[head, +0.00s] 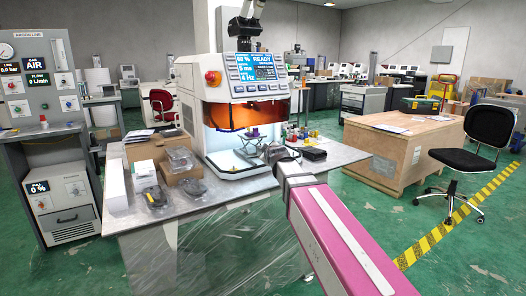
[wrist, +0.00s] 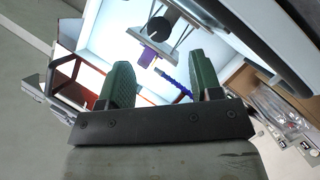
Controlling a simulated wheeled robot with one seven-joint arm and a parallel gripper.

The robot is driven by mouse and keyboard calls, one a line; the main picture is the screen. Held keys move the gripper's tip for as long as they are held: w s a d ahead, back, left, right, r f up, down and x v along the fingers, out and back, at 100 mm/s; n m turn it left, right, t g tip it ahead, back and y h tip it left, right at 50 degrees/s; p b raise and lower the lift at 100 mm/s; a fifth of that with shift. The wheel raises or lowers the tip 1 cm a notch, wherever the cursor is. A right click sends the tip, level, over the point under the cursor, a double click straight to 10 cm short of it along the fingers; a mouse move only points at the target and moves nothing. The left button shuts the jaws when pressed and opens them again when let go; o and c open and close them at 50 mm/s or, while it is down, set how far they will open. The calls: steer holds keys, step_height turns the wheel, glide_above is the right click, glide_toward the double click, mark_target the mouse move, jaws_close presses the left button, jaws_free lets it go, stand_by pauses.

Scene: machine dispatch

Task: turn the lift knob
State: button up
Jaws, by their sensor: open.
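The small lift (head: 251,147) stands inside the lit chamber of the white machine (head: 242,75), with a purple piece (head: 252,133) on top. In the wrist view the lift's plate (wrist: 133,45) and the purple piece (wrist: 147,57) show beyond the fingers. A dark round part (wrist: 160,27) by the lift may be the lift knob; I cannot tell for sure. My gripper (wrist: 162,82) is open, its two green fingers apart, with nothing held between them. In the head view my gripper (head: 281,153) is at the front right of the chamber opening, and its fingers are hard to make out.
An orange shield (head: 245,113) hangs above the opening. Boxes (head: 182,159) and bagged parts (head: 155,196) crowd the bench (head: 225,190) to the left. A black item (head: 314,154) and small coloured pieces (head: 297,134) lie to the right. A wooden crate (head: 398,150) stands farther right.

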steer(key=x, duration=1)
steer(key=shift+w, duration=0.15)
steer(key=c, duration=0.9)
